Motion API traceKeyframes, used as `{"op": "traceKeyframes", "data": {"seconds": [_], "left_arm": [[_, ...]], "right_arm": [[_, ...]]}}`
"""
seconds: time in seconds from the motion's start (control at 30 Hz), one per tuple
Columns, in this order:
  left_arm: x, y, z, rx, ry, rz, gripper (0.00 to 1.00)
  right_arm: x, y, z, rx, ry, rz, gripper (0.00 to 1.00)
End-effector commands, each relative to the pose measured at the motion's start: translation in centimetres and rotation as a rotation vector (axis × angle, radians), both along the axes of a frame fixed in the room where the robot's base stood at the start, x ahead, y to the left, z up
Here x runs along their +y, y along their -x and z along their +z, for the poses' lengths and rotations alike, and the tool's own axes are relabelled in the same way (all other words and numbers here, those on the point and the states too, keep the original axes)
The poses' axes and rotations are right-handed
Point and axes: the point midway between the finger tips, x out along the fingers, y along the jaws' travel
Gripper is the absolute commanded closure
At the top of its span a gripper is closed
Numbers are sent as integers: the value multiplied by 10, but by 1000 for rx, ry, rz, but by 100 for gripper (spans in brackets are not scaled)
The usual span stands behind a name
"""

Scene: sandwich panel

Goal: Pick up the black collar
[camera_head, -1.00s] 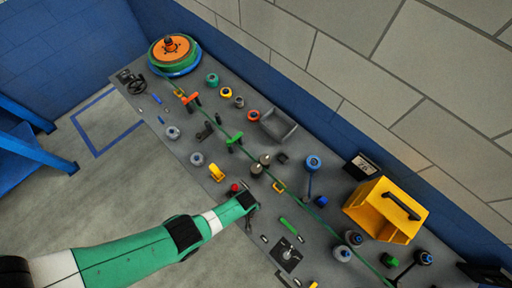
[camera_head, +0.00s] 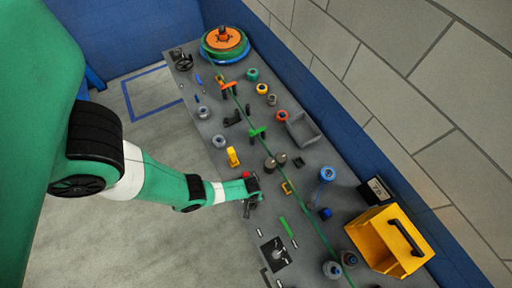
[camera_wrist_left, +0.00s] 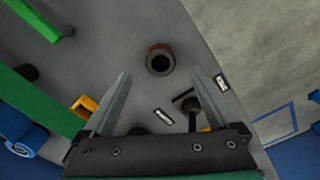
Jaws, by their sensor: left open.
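My left gripper (camera_head: 251,205) is over the front edge of the grey panel (camera_head: 228,177), with its fingers pointing down. In the left wrist view the jaws (camera_wrist_left: 160,80) are open and empty. A dark round part with a hole and a reddish-brown band, possibly the black collar (camera_wrist_left: 160,60), stands on the panel around the gap between the fingertips. The fingers look apart from it; I cannot tell their height above it. A small black piece (camera_head: 299,162) also lies near the grey tray; I cannot tell which is the collar. My right gripper is not in view.
A small red part (camera_head: 246,175) shows beside my gripper. A yellow clip (camera_head: 287,188) and a green bar (camera_head: 287,228) stand nearby. A lever on a black plate (camera_wrist_left: 187,103) is close to the right finger. A yellow box (camera_head: 385,240) stands at the right.

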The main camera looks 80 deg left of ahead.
Motion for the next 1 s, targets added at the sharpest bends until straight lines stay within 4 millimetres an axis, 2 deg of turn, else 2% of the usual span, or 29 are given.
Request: {"op": "traceKeyframes", "data": {"seconds": [0.13, 0.3, 0.4, 0.67, 1.0], "left_arm": [[0, 0, -15, 0, 0, 0, 6], [0, 0, -48, 1, 0, 1, 6], [0, 1, -60, 1, 0, 1, 6], [0, 1, -58, 1, 0, 2, 6], [0, 1, -58, 1, 0, 1, 66]], "right_arm": [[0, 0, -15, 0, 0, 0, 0], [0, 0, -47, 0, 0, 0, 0], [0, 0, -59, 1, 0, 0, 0], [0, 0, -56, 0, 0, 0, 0], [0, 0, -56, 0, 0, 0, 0]]}}
